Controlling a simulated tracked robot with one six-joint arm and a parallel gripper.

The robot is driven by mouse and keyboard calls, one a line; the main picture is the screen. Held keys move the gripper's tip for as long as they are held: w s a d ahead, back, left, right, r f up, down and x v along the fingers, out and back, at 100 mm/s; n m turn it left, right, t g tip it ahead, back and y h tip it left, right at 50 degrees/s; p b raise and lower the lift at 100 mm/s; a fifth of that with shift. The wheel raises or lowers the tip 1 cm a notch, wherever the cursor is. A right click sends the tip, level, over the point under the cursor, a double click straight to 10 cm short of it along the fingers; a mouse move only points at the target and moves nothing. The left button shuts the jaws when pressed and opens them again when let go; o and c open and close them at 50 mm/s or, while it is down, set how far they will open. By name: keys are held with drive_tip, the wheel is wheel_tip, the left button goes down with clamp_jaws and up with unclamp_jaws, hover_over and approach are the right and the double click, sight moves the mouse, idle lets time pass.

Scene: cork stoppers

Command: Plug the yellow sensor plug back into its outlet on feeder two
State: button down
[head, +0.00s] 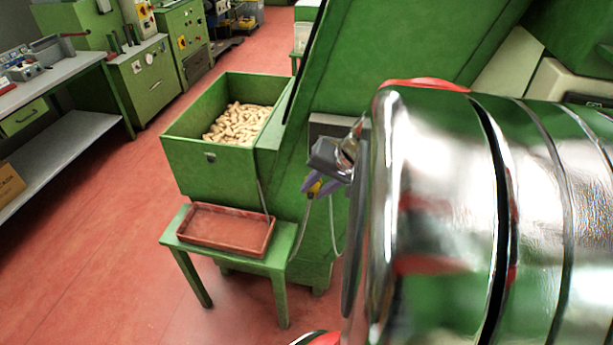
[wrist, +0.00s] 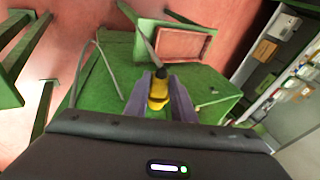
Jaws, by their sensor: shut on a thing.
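The yellow sensor plug (wrist: 158,92) with a dark tip sits between the two purple fingers of my gripper (wrist: 160,95) in the wrist view. My gripper is shut on it. In the head view my gripper (head: 322,186) is partly hidden behind my shiny arm, with a small bit of yellow between the fingers. It is in front of the green machine side (head: 318,235), to the right of the bin. A thin grey cable (head: 333,230) hangs below the gripper.
A green bin (head: 212,160) full of cork stoppers (head: 240,123) stands left of my gripper. Below it, a red tray (head: 226,228) lies on a small green table (head: 276,262). A grey workbench (head: 70,65) stands at the far left. Red floor between is clear.

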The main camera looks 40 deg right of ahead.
drive_tip(key=shift+s+d+r+m, duration=0.3)
drive_tip(key=shift+s+r, duration=0.1)
drive_tip(key=shift+s, duration=0.1)
drive_tip(key=shift+s+d+r+m, duration=0.25)
drive_tip(key=shift+s+r+m, duration=0.1)
drive_tip(key=shift+s, duration=0.15)
drive_tip(key=shift+d, duration=0.1)
drive_tip(key=w+d, duration=0.4)
drive_tip(key=d, duration=0.1)
idle(0.4)
drive_tip(key=shift+w+d, duration=0.9)
drive_tip(key=shift+d, duration=0.2)
idle(3.6)
drive_tip(key=c, duration=1.4)
unclamp_jaws()
drive_tip(key=shift+r, duration=0.1)
